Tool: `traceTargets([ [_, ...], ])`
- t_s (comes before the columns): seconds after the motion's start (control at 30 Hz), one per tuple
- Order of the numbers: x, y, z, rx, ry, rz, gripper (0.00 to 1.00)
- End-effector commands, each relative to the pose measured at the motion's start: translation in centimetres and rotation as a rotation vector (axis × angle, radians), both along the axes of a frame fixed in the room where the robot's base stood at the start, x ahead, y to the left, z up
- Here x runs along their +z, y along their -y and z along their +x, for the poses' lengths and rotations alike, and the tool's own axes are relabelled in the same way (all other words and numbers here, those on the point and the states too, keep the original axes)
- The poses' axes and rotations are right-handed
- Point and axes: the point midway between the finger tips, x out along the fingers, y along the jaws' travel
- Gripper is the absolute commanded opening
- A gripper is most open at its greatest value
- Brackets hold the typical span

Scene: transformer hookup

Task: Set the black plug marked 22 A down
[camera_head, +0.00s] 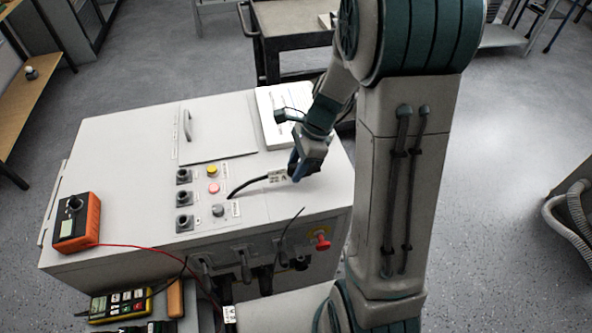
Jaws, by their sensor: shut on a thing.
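My gripper (303,168) is low over the right part of the white cabinet's (125,145) top. It is shut on the black plug, which is mostly hidden by the fingers. A white tag (278,176) shows just left of the fingers, its writing too small to read. A black cable (245,184) curves from the tag down-left to the cabinet top near the buttons. I cannot tell whether the plug touches the surface.
Black sockets (184,198) and yellow, red and grey buttons (213,188) stand left of the gripper. A white paper (275,112) lies behind. An orange meter (77,222) is at left. Cables and a red knob (322,241) are on the front face.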

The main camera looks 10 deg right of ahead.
Motion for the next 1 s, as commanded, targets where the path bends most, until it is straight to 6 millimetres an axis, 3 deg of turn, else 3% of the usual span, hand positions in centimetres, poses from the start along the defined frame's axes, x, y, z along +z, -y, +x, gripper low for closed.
traceTargets([
  [0.13, -2.1, 0.1, -0.1, -0.001, -0.003, 0.0, 0.04],
  [0.5, -2.7, 0.1, 0.0, 0.0, 0.0, 0.0, 0.04],
  [0.53, -2.7, 0.1, 0.0, 0.0, 0.0, -0.001, 0.37],
  [0.6, -2.6, 0.0, 0.0, 0.0, 0.0, -0.001, 0.56],
  [1.0, -1.8, 0.2, 0.1, 0.0, 0.002, 0.0, 0.56],
])
